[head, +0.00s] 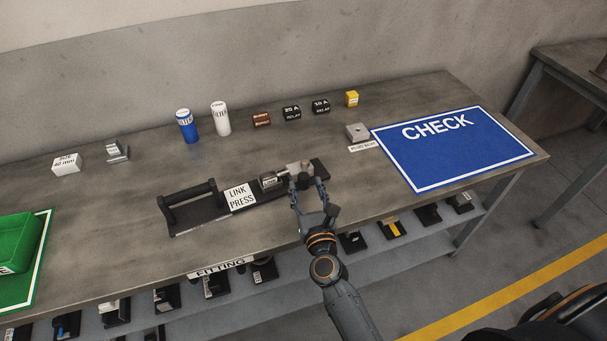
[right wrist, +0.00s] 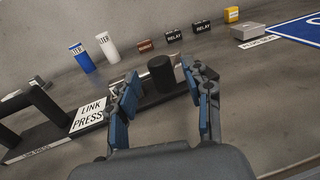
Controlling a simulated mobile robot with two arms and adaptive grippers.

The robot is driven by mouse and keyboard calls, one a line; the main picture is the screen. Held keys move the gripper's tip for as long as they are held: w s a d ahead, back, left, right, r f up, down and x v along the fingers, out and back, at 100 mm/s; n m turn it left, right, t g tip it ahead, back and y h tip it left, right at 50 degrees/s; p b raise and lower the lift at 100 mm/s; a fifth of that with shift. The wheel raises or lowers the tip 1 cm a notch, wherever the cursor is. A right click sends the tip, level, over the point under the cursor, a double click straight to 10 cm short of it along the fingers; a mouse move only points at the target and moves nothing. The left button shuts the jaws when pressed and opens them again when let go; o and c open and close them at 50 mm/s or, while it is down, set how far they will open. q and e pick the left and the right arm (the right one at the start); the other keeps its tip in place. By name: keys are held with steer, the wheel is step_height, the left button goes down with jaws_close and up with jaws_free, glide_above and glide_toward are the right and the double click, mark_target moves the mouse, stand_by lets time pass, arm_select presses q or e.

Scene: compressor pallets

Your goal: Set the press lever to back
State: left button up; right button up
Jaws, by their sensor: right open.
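The link press (head: 241,197) is a long dark base on the bench with a white LINK PRESS label, which also shows in the right wrist view (right wrist: 91,111). At its right end is a small metal mechanism with a dark upright knob (right wrist: 187,73), apparently the lever's grip. A black bar handle (head: 188,192) on two posts stands at its left end. My right gripper (head: 308,190) is open at the right end of the press. In the right wrist view, its fingers (right wrist: 164,78) stand on either side of the knob, with a gap visible. My left gripper is not in view.
Behind the press stand a blue can (head: 187,127), a white can (head: 221,119) and relay boxes (head: 291,113). A grey block (head: 357,132) sits beside the blue CHECK mat (head: 455,165). A green bin (head: 20,243) is at far left. A shelf with parts runs below the front edge.

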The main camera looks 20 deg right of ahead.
mark_target(305, 183)
steer(key=shift+w+d, duration=0.2)
steer(key=shift+w, duration=1.75)
jaws_close()
